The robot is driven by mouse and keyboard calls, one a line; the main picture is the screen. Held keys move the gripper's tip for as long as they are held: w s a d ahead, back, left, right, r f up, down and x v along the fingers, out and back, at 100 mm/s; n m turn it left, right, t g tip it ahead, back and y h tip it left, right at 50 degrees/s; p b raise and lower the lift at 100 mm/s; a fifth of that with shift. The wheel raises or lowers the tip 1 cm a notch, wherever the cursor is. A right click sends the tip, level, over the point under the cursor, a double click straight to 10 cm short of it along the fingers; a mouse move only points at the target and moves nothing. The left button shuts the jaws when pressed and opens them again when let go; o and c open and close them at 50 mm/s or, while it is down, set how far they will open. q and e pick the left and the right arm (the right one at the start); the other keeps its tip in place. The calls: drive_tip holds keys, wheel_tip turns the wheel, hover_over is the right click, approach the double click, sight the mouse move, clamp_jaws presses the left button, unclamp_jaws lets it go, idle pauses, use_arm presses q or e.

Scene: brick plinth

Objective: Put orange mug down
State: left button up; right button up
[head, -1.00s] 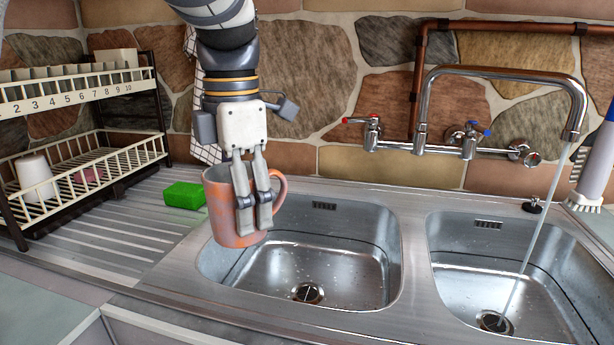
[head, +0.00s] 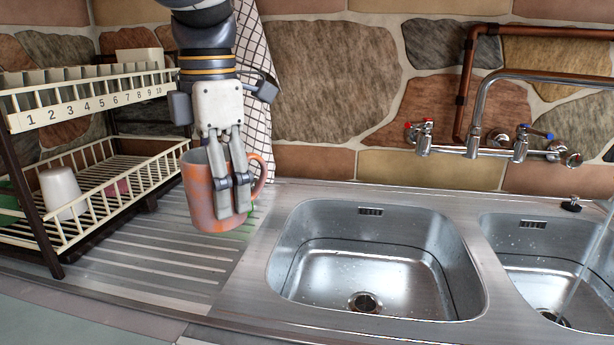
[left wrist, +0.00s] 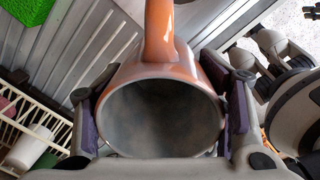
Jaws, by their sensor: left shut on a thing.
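The orange mug (head: 204,197), with grey-blue patches and a handle on its right, is upright in the head view, in front of the ribbed drainboard. My left gripper (head: 234,198) is shut on it, pointing down, with its fingers on the mug's sides. The left wrist view looks into the mug's dark, empty-looking opening (left wrist: 160,118), with the left gripper's fingers (left wrist: 160,110) on both sides. The mug appears held above the metal drainboard (head: 165,262); the exact gap cannot be told. My right gripper is not in the head view.
A two-tier dish rack (head: 100,205) stands left with a white cup (head: 61,192) on its lower shelf. The sink basin (head: 330,270) is to the right. A green sponge (left wrist: 28,10) lies on the drainboard, mostly hidden behind the mug in the head view. The front drainboard is clear.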

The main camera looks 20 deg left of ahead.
use_arm(q)
drive_tip(key=w+a+f, duration=0.1)
drive_tip(key=a+f, duration=0.3)
drive_tip(key=w+a+f, duration=0.2)
drive_tip(key=a+f, duration=0.2)
drive_tip(key=w+a+f, duration=0.1)
drive_tip(key=a+f, duration=0.3)
drive_tip(key=shift+w, duration=0.25)
drive_tip(key=shift+f, duration=0.35)
drive_tip(key=shift+f, duration=0.2)
drive_tip(key=o, duration=1.5)
drive_tip(key=shift+c, duration=0.2)
wheel_tip(320, 180, up, 12)
drive_tip(key=shift+r+b, duration=0.2)
drive_tip(key=shift+b, duration=0.2)
drive_tip(key=shift+d+f, duration=0.1)
